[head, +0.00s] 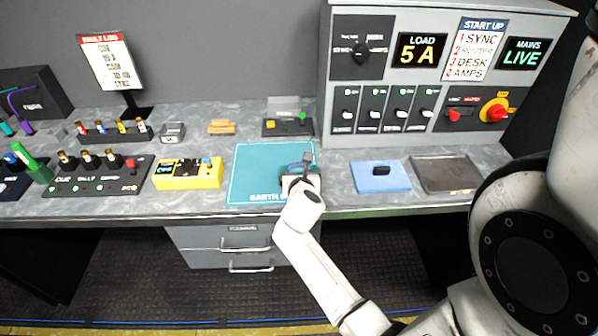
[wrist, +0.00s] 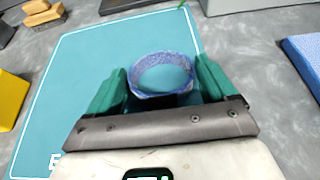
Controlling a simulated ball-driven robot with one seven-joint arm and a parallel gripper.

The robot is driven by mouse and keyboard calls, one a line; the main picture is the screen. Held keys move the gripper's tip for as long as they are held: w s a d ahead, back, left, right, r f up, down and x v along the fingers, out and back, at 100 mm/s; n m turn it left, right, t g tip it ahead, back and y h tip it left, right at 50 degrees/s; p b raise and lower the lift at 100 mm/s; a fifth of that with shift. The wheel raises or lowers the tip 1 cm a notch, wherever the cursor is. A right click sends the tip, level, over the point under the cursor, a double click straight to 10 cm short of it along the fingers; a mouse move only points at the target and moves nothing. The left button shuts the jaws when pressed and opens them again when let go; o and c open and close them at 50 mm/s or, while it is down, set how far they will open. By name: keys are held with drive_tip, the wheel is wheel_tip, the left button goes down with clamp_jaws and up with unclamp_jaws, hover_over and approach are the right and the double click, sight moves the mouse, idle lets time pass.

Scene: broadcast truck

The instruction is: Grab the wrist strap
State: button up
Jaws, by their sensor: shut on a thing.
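The wrist strap (wrist: 162,64) is a speckled blue-grey band in a ring shape. In the wrist view it sits between the green fingers of my gripper (wrist: 160,88), which are shut on it. It is over the teal mat (wrist: 75,70), whose teal shows through the ring. In the head view my gripper (head: 301,172) is at the right part of the mat (head: 255,175), and the hand mostly hides the strap. I cannot tell whether the strap still touches the mat.
A yellow box (head: 188,174) is left of the mat. A blue pad (head: 380,177) with a black item and a dark tray (head: 446,174) lie to the right. A grey switch panel (head: 385,75) stands behind. Wooden blocks (head: 222,127) lie at the back.

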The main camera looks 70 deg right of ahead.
drive_tip(key=shift+c, duration=0.5)
drive_tip(key=shift+r, duration=0.1)
